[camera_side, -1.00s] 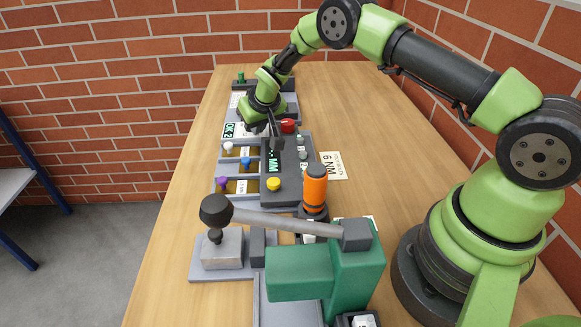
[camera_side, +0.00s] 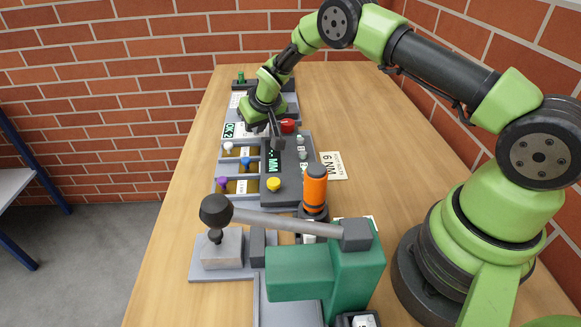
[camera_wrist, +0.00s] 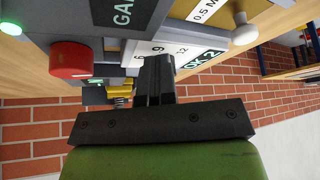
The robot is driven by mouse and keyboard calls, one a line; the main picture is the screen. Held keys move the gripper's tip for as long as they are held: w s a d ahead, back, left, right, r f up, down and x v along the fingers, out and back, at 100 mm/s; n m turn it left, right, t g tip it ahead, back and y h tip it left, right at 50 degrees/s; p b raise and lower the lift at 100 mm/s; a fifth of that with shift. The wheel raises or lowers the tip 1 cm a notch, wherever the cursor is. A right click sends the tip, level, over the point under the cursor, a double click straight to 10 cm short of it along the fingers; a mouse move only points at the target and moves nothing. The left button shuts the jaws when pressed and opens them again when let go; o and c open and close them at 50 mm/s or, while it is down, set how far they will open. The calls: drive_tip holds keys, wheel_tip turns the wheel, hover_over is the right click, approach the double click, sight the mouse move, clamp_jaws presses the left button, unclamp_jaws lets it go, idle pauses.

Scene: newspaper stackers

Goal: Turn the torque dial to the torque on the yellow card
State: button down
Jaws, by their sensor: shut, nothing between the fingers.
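My gripper (camera_side: 277,143) is shut and empty, fingers pointing down beside the dark grey box near the red button. In the wrist view the shut fingers (camera_wrist: 156,72) stand in front of a white scale plate (camera_wrist: 142,48) marked 6, 9 and 12. The fingers cover part of this plate; no dial knob or pointer can be made out, and I cannot tell whether the fingers touch anything there. A pale cream-yellow card (camera_side: 332,165) reading "6 NM" lies on the bench right of the box.
The dark grey box (camera_side: 290,180) carries a display, a yellow button (camera_side: 273,183) and a red button (camera_side: 288,125). An orange cylinder (camera_side: 315,188) stands near it. A green press (camera_side: 300,270) with a long lever is in front.

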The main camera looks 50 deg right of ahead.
drive_tip(key=shift+s+d+f, duration=0.2)
drive_tip(key=shift+s+a, duration=0.1)
drive_tip(key=shift+s, duration=0.15)
wheel_tip(320, 180, up, 6)
drive_tip(key=shift+r, duration=0.15)
drive_tip(key=shift+a, duration=0.1)
drive_tip(key=s+a+r+y, duration=0.1)
drive_tip(key=s+a+r, duration=0.1)
drive_tip(key=s+r, duration=0.6)
drive_tip(key=s+a+r, duration=0.2)
drive_tip(key=s+r, duration=0.2)
drive_tip(key=r, duration=0.7)
drive_tip(key=s+a+r+y, duration=0.1)
drive_tip(key=s+a, duration=0.1)
drive_tip(key=s, duration=0.8)
drive_tip(key=s+a+r+m+t+y, duration=0.1)
drive_tip(key=s+a, duration=0.1)
drive_tip(key=s, duration=0.9)
drive_tip(key=shift+s+a+t+y, duration=0.3)
drive_tip(key=shift+a, duration=0.1)
